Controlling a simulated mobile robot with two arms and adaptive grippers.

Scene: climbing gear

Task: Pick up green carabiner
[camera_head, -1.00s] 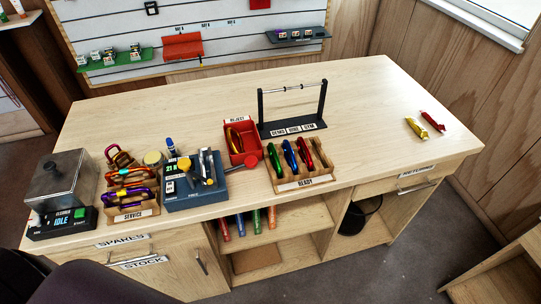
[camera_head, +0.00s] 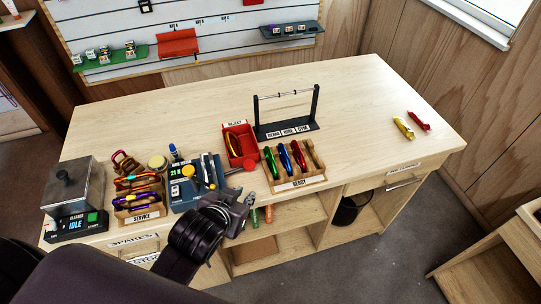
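The green carabiner (camera_head: 270,163) stands in the left slot of the wooden READY rack (camera_head: 299,184) near the table's front edge. My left gripper (camera_head: 246,199) is in front of the table's front edge, below and left of the READY rack, apart from the green carabiner. Its fingers are small and dark, and I cannot tell whether they are open. My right gripper is not in view.
A red REJECT bin (camera_head: 226,129) holding a yellow-orange carabiner stands behind the rack. A dark bar stand (camera_head: 317,105) is behind too. A blue station (camera_head: 187,203) and the SERVICE rack (camera_head: 137,219) are to the left.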

